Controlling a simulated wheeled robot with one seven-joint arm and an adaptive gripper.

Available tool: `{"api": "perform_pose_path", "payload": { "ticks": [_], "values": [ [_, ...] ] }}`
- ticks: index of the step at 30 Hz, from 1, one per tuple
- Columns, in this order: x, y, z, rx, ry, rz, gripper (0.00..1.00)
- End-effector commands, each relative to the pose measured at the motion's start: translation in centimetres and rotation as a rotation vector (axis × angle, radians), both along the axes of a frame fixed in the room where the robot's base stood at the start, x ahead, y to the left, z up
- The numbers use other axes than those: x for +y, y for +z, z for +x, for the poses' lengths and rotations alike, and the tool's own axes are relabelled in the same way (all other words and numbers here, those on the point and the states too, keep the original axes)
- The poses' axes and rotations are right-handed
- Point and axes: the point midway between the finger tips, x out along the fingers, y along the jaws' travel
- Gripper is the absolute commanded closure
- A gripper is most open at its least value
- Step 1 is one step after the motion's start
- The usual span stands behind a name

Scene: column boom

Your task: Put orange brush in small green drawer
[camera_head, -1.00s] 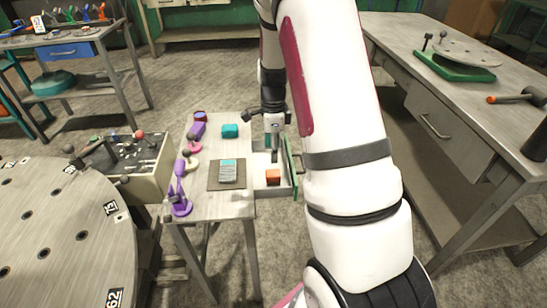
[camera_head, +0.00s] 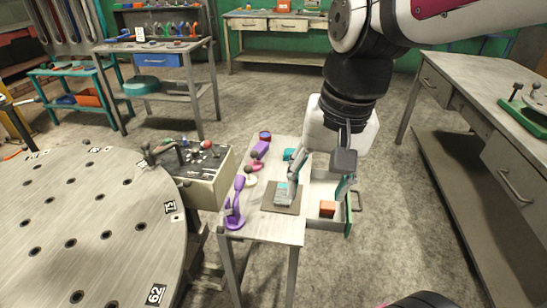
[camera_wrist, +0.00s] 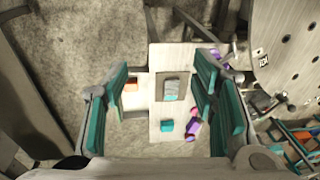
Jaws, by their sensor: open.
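An orange block-shaped object (camera_head: 327,208), which looks like the orange brush, lies inside the pulled-out drawer at the right side of the small table. The drawer has a green front (camera_head: 348,222). The orange object also shows, partly hidden by a finger, in the wrist view (camera_wrist: 131,86). My gripper (camera_head: 321,186) is open and empty, above the small table and drawer. In the wrist view its teal-padded fingers (camera_wrist: 165,95) stand wide apart with the table between and below them.
A round perforated table (camera_head: 90,235) is at left; a grey workbench (camera_head: 480,115) is at right.

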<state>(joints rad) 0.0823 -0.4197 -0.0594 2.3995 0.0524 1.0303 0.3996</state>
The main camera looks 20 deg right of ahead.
Motion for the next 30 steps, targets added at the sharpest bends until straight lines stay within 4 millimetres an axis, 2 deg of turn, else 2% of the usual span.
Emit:
{"api": "perform_pose_path", "payload": {
  "ticks": [1,3,6,10,15,23,26,30],
  "values": [
    [0.7,0.4,-1.7,-0.02,0.091,-0.018,0.48],
    [1.3,0.6,-3.9,-0.034,0.218,-0.048,0.48],
    [1.9,0.5,-6.5,-0.048,0.366,-0.084,0.48],
    [2.2,0.3,-8.6,-0.059,0.492,-0.117,0.48],
    [2.3,0.1,-9.4,-0.062,0.549,-0.133,0.48],
    [2.3,0.2,-9.4,-0.063,0.548,-0.134,0.48],
    [2.3,1.2,-9.4,-0.074,0.547,-0.138,0.48],
    [2.2,4.2,-9.5,-0.116,0.544,-0.153,0.48]
  ]
}}
